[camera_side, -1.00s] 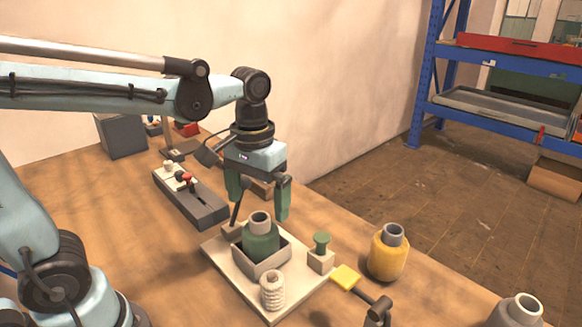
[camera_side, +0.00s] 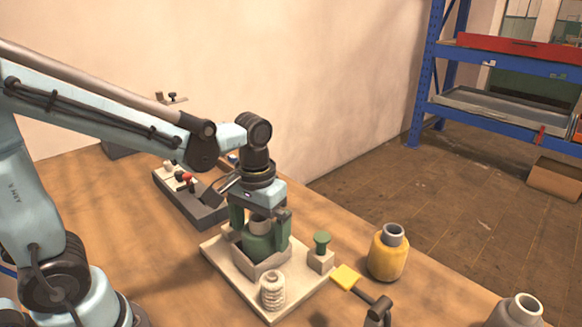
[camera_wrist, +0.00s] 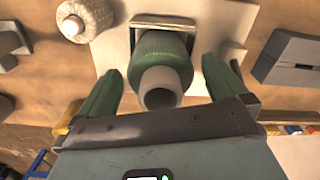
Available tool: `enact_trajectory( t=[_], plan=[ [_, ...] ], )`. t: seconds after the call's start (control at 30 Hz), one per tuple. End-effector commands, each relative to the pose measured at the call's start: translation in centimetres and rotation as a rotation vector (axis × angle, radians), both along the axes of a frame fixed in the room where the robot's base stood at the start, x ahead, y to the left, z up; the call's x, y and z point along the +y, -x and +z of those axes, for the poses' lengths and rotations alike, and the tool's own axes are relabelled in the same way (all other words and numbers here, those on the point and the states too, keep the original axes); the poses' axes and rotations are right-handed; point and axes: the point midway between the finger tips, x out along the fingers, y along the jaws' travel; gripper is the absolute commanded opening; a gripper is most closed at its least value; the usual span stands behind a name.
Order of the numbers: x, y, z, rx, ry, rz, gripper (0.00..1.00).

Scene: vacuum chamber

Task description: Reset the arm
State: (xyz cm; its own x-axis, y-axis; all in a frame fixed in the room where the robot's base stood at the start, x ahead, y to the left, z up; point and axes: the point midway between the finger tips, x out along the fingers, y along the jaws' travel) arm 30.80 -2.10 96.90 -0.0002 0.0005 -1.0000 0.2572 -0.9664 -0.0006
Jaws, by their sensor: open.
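My gripper (camera_side: 261,225) is low over the pale board (camera_side: 226,262), with its two green fingers spread on either side of a green bottle (camera_side: 257,240) with a grey neck. The bottle stands upright in a grey square holder (camera_side: 262,268) on the board. In the wrist view, my gripper (camera_wrist: 160,85) is open, and the green bottle (camera_wrist: 160,55) sits between the fingers with a gap visible on each side. The bottle's upper part is partly hidden by my gripper in the side view.
A white ribbed piece (camera_side: 272,291) and a green knob on a block (camera_side: 321,252) stand on the board. A dark slide fixture (camera_side: 190,199) lies behind left.

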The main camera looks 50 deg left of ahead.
Motion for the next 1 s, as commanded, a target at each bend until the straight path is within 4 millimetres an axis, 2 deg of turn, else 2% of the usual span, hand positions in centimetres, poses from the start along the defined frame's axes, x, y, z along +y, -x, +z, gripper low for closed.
enact_trajectory(
  t=[0.3,0.73,1.0],
  plan=[
    [0.0,0.0,-3.2,0.0,0.0,0.0,1.0],
    [-0.2,0.2,1.6,0.0,0.0,-0.002,1.0],
    [-3.8,2.6,4.0,0.0,0.0,-0.006,1.0]
  ],
)
